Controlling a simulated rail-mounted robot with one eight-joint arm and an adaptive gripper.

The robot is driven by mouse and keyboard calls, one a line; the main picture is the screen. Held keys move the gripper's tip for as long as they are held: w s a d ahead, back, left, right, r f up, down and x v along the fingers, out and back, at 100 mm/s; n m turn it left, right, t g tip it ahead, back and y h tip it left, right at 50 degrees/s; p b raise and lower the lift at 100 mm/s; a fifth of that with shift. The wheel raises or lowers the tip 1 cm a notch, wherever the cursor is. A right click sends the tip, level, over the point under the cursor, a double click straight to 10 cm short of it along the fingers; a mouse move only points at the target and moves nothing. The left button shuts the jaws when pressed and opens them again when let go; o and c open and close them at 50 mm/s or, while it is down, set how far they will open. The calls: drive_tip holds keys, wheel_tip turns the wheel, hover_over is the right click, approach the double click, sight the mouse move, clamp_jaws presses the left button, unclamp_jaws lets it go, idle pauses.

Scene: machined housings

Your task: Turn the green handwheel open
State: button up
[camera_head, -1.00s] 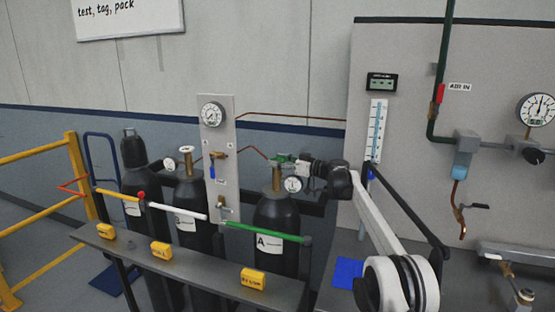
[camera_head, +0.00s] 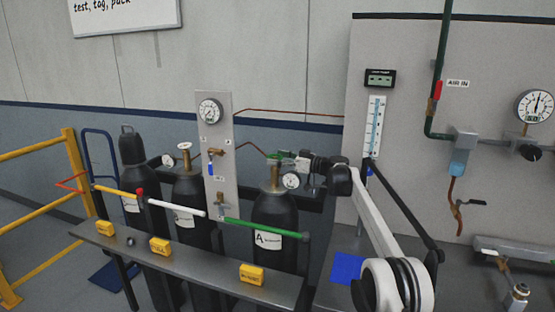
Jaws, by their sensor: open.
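The green handwheel (camera_head: 277,155) sits on top of the black cylinder marked A (camera_head: 277,212), in the head view right of centre. It is small and partly covered by my gripper. My gripper (camera_head: 286,158) reaches in from the right, level with the handwheel, with its open fingers at or around it. I cannot tell whether the fingers touch it. A round gauge (camera_head: 291,181) sits just below my gripper, beside the brass valve.
A green bar (camera_head: 265,229) crosses in front of cylinder A. A panel (camera_head: 218,185) with a gauge stands to its left, beside other cylinders (camera_head: 189,200). A grey shelf (camera_head: 205,268) with yellow tags runs in front. A thermometer board (camera_head: 374,128) is at right.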

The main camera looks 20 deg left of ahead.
drive_tip(key=d, duration=1.2)
drive_tip(key=shift+s, duration=0.4)
